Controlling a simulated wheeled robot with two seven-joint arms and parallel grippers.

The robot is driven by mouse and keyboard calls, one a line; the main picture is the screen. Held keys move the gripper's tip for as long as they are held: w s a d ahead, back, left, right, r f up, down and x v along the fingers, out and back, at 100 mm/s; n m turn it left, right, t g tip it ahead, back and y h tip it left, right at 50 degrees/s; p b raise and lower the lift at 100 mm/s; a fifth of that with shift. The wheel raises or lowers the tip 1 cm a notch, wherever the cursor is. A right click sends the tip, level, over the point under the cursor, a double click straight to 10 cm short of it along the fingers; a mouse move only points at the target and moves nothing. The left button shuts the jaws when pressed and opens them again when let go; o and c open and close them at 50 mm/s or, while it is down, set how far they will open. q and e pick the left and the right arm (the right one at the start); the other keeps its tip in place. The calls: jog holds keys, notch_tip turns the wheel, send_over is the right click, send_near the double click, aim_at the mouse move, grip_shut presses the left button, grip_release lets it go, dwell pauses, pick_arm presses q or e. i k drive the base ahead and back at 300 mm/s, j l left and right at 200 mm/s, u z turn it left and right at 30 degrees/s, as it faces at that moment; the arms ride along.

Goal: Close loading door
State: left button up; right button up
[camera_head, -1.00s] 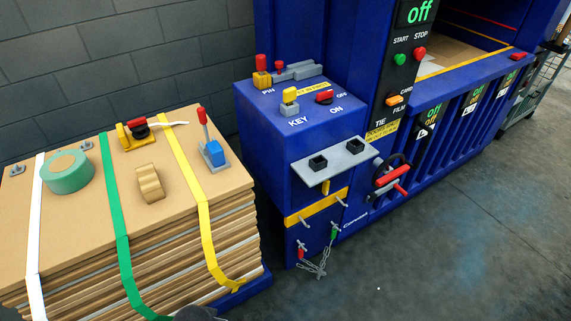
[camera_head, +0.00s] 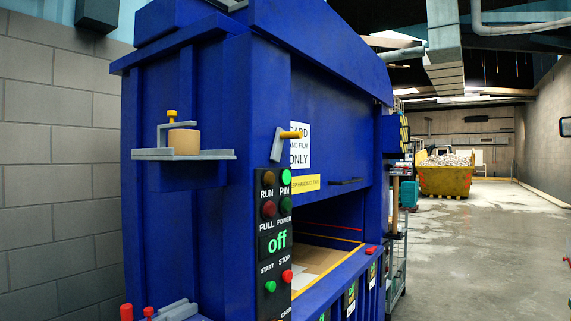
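The blue baler (camera_head: 208,110) fills the left and middle of the view. Its loading door (camera_head: 345,150) is a raised blue panel with a "card and film only" sign (camera_head: 300,146), a yellow strip and a dark handle (camera_head: 346,181). Below the door the loading opening (camera_head: 325,238) is open, with flat cardboard (camera_head: 312,262) inside. A yellow-handled latch (camera_head: 287,136) sits at the door's left edge. The control panel (camera_head: 275,245) reads "off". Neither of my grippers is in view.
A grey shelf (camera_head: 183,155) with a tape roll (camera_head: 184,142) juts from the baler's left side. A wire cart (camera_head: 398,250) stands beyond it on the right. A yellow skip (camera_head: 447,180) is far back. The concrete floor (camera_head: 480,260) at right is clear.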

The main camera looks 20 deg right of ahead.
aim_at(334, 156)
jog(key=i+l, duration=0.15)
jog(key=l, duration=0.15)
jog(key=i+l, duration=0.15)
jog(key=l, duration=0.2)
jog(key=i+l+u, duration=0.1)
jog(key=l, duration=0.2)
jog(key=i+l, duration=0.3)
jog(key=l, duration=0.35)
